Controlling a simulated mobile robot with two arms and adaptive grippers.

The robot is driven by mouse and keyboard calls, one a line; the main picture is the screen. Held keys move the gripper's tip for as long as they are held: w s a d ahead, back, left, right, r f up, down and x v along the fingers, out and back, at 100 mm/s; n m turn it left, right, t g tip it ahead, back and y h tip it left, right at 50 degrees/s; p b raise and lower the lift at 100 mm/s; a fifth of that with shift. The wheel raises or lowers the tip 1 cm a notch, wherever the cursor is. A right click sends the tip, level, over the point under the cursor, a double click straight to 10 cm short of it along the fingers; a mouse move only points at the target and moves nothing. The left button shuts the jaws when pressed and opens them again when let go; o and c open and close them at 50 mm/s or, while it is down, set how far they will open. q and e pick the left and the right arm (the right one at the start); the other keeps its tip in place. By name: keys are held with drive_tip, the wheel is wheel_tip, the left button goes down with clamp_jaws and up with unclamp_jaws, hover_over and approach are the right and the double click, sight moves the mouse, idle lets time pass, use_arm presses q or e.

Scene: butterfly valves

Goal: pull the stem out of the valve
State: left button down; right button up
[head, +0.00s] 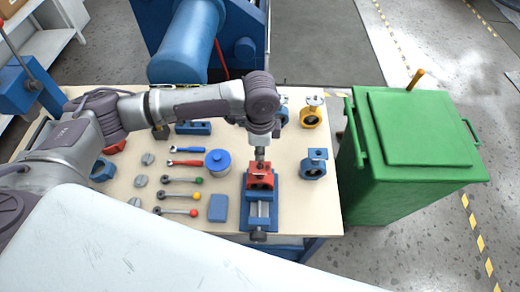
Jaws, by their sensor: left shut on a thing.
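A red valve (261,182) sits in a blue vise (262,214) near the front right of the table. My left arm comes in from the left and bends down over it. My left gripper (260,154) is right above the valve and shut on the stem, which is mostly hidden by the fingers. The view is too small to tell how far the stem sits in the valve. My right gripper is not in view.
The table (318,212) holds a blue-lidded pot (218,162), a blue block (218,208), several coloured-handled tools, grey discs, and blue and yellow valves (311,114). A green bin (400,165) stands close to the table's right edge.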

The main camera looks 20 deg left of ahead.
use_arm(q)
drive_tip(key=shift+w+r+p, duration=0.15)
drive_tip(key=shift+r+p, duration=1.3)
drive_tip(key=shift+p, duration=0.05)
idle(1.8)
idle(0.6)
drive_tip(key=shift+r+p, duration=0.3)
drive_tip(key=shift+r, duration=0.6)
drive_tip(key=shift+s+r, duration=0.2)
drive_tip(key=shift+r, duration=1.9)
drive_tip(key=shift+w, duration=0.1)
